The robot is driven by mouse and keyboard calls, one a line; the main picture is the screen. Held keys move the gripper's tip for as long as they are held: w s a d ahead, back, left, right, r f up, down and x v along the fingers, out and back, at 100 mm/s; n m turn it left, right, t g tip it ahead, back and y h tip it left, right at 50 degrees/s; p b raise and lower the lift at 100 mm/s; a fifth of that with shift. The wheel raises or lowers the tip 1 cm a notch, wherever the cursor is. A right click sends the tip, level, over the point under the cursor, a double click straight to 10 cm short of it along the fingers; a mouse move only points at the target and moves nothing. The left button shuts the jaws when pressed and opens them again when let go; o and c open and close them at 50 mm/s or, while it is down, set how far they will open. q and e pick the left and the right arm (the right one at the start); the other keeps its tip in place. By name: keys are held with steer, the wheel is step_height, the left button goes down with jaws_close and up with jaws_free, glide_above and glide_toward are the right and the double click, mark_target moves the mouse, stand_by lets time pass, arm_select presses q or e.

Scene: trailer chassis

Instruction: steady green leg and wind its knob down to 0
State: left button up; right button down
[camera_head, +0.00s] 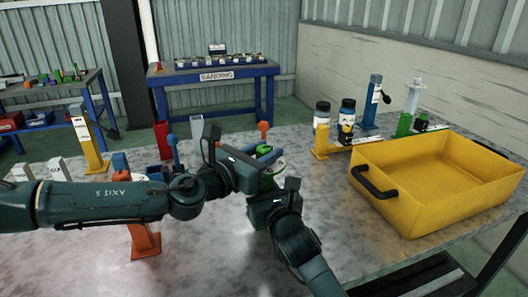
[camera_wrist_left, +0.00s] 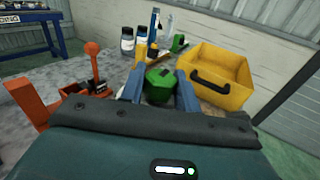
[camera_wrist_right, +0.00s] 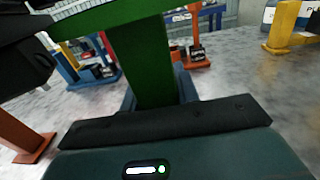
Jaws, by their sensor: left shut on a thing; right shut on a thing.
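The green leg (camera_wrist_right: 140,60) stands upright at the middle of the bench, mostly hidden behind my arms in the head view, where part of it shows (camera_head: 267,183). Its green knob (camera_wrist_left: 160,78) is on top and also shows in the head view (camera_head: 263,150). My left gripper (camera_wrist_left: 160,92) is shut on the knob, one blue finger on each side. My right gripper (camera_wrist_right: 158,95) is shut on the green post lower down. Any scale reading on the leg cannot be made out.
A yellow crate (camera_head: 408,205) with black handles stands to the right. Behind are two bottles (camera_head: 347,111), a blue leg (camera_head: 371,105) and another green leg (camera_head: 405,120). An orange leg (camera_head: 144,240) stands close by at left front.

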arm_select(q)
steer(key=shift+d+n+t+y, duration=0.15)
steer(key=shift+n+t+y, duration=1)
steer(key=shift+y, duration=0.35)
steer(key=shift+n+t+y, duration=0.65)
steer(key=shift+n+y, duration=0.5)
steer(key=shift+y, duration=0.45)
steer(key=o, duration=0.9)
steer(key=shift+o, duration=0.2)
steer(key=v, duration=1.2)
